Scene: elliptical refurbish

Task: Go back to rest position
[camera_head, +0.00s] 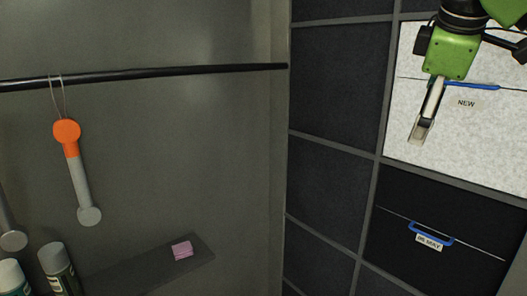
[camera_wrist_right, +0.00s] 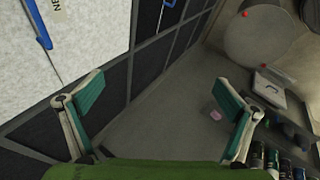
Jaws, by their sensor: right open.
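My right gripper (camera_head: 419,132) comes in from the upper right in the head view. It points down in front of the white panel with the "NEW" label (camera_head: 466,103). In the right wrist view my right gripper (camera_wrist_right: 162,97) shows its two green-padded fingers spread wide apart, with nothing between them. My left gripper is in neither view.
A drawer with a blue handle (camera_head: 431,234) is below the white panel. A black rail (camera_head: 150,75) carries a hanging orange and grey tool (camera_head: 72,160). A shelf (camera_head: 130,272) holds a pink block (camera_head: 182,250), with bottles (camera_head: 58,268) at the lower left.

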